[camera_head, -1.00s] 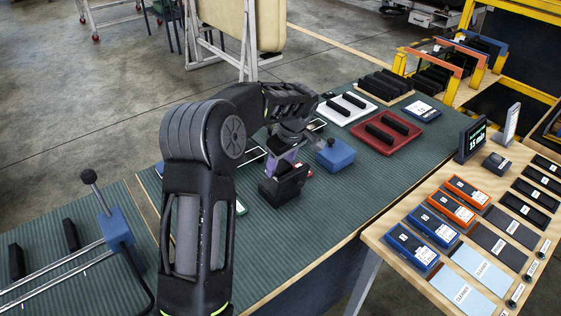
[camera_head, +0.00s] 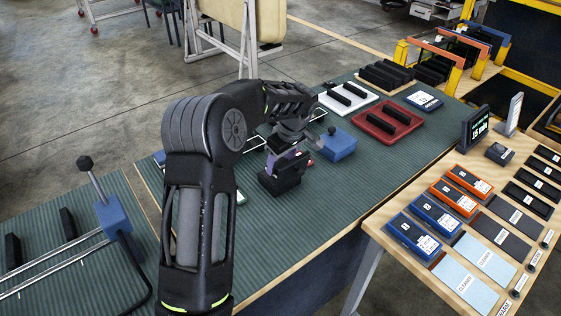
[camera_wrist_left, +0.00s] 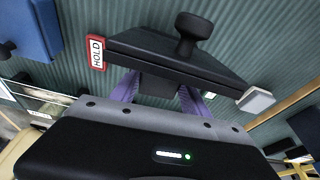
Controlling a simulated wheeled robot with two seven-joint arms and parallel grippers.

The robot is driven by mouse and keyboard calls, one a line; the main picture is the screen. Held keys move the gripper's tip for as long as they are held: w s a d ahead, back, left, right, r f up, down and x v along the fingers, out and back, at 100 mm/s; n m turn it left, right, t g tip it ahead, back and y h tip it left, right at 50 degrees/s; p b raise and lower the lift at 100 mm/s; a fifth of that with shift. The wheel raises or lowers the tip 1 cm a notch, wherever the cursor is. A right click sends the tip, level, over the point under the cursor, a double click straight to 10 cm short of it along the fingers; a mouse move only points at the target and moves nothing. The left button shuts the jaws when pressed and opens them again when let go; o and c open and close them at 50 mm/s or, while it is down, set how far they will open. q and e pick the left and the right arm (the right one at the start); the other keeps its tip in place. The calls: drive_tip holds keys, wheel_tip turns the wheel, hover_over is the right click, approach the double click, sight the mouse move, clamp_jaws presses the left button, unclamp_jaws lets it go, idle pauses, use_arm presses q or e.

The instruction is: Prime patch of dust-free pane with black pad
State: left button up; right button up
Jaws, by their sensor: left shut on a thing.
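My left gripper (camera_head: 286,156) is low over the green ribbed mat, its purple fingers (camera_wrist_left: 160,90) shut on a black block (camera_head: 283,181). In the left wrist view this block (camera_wrist_left: 165,55) has a dark knob on it, a red-edged HOLD label at one end and a pale grey piece at the other. I cannot tell whether it touches the surface below. Pale edges (camera_head: 253,143) show beside the gripper, possibly of a pane, mostly hidden by my arm. Several black labelled pieces (camera_head: 529,201) lie on the right wooden table. My right gripper is not in view.
A blue block with a knob (camera_head: 338,144) stands just right of the gripper. White (camera_head: 329,107) and red (camera_head: 405,111) trays with black bars lie farther back. Orange (camera_head: 453,198) and blue (camera_head: 413,232) boxes and CLEANER sheets (camera_head: 463,287) cover the right table. The mat's front right is clear.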

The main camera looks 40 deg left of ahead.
sight(280, 163)
use_arm(q)
drive_tip(key=shift+f+b, duration=0.5)
drive_tip(key=shift+f, duration=0.05)
idle(0.5)
drive_tip(key=shift+s+d+f, duration=0.1)
drive_tip(key=shift+f, duration=0.05)
idle(1.7)
drive_tip(key=shift+r+p, duration=1.75)
drive_tip(key=shift+r, duration=1.85)
